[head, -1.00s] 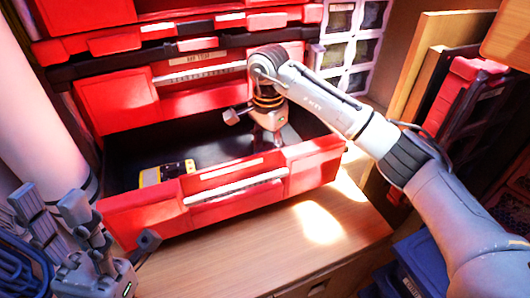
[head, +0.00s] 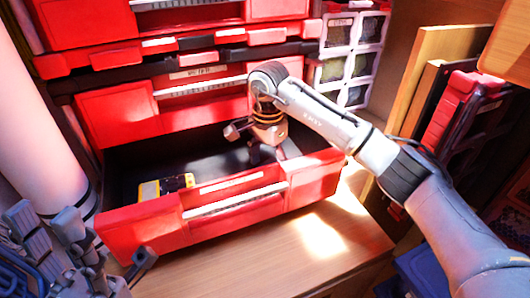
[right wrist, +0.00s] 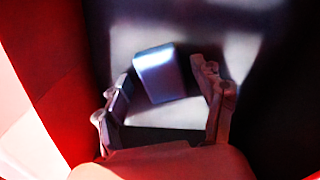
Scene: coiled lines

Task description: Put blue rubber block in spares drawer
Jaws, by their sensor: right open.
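The open red drawer (head: 150,222) has a dark inside. My right gripper (head: 248,152) reaches down into it, its fingertips partly hidden in the head view. In the right wrist view the right gripper (right wrist: 168,92) is open. A small blue-grey block (right wrist: 158,72) with a shiny top lies on the drawer floor, between and just beyond its fingertips, not gripped. The block is not visible in the head view. My left gripper (head: 112,255) is open and empty at the lower left, outside the drawer.
A yellow and black object (head: 165,187) lies in the drawer's left part. More red drawers (head: 120,115) stand above, with clear bins (head: 348,55) to their right. The wooden worktop (head: 290,250) in front is bare. Red and black cases (head: 465,105) stand at the right.

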